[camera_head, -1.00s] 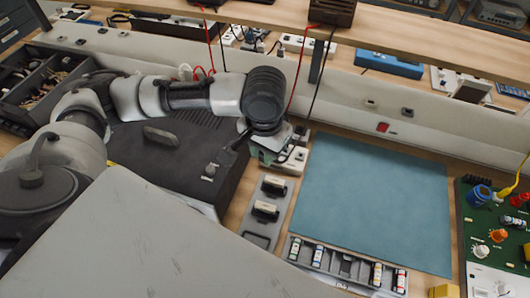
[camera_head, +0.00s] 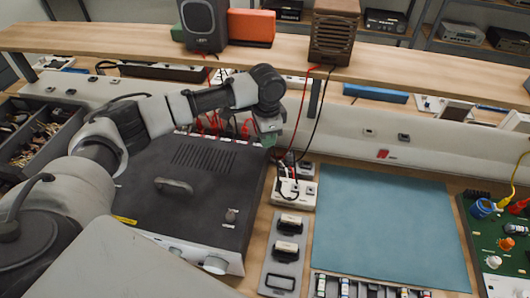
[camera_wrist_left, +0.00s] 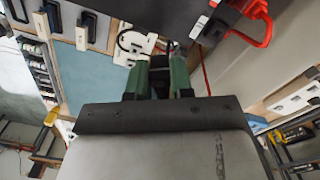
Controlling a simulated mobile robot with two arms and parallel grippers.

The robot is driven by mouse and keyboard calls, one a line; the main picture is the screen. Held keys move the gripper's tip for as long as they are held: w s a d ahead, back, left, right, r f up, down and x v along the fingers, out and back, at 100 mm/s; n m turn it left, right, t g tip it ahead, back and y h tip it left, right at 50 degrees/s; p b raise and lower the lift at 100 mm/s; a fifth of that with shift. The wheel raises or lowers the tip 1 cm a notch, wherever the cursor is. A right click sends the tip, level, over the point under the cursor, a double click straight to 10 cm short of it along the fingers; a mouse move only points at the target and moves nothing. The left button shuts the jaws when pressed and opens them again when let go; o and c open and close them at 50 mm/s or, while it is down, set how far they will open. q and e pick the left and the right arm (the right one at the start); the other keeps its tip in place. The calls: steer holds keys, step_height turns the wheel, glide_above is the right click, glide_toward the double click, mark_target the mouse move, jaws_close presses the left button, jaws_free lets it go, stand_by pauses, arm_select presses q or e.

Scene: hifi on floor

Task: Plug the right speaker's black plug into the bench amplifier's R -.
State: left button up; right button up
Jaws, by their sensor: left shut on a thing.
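The bench amplifier (camera_head: 200,185) is a dark box with a top handle, below the shelf at left centre. Red plugs and leads (camera_head: 245,128) show at its back edge, and a red plug shows in the wrist view (camera_wrist_left: 258,22). The right speaker (camera_head: 335,32) is the brown box on the shelf; its red and black leads hang down. My left gripper (camera_head: 268,138) is at the amplifier's back right corner. Its green fingers (camera_wrist_left: 160,80) are shut on a small dark thing, apparently the black plug, mostly hidden between them. The R - socket cannot be made out. My right gripper is not in view.
A white power strip (camera_head: 295,190) with plugs stands right of the amplifier, close to my gripper. A blue mat (camera_head: 385,225) lies clear further right. A grey speaker (camera_head: 204,25) stands on the shelf (camera_head: 440,70) above.

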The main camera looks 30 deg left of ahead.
arm_select(q)
steer(key=w+a+m+p, duration=0.1)
steer(key=w+a+m, duration=0.4)
steer(key=w+m, duration=0.15)
steer(key=shift+n, duration=0.35)
step_height(320, 180, down, 5)
steer(key=b, duration=0.5)
steer(key=shift+w+a+r, duration=0.1)
steer(key=shift+r, duration=0.1)
steer(key=shift+p, duration=0.45)
stand_by(0.5)
steer(key=shift+f, duration=0.7)
stand_by(1.1)
steer(key=shift+f+p, duration=0.2)
steer(key=shift+p, duration=0.4)
stand_by(2.7)
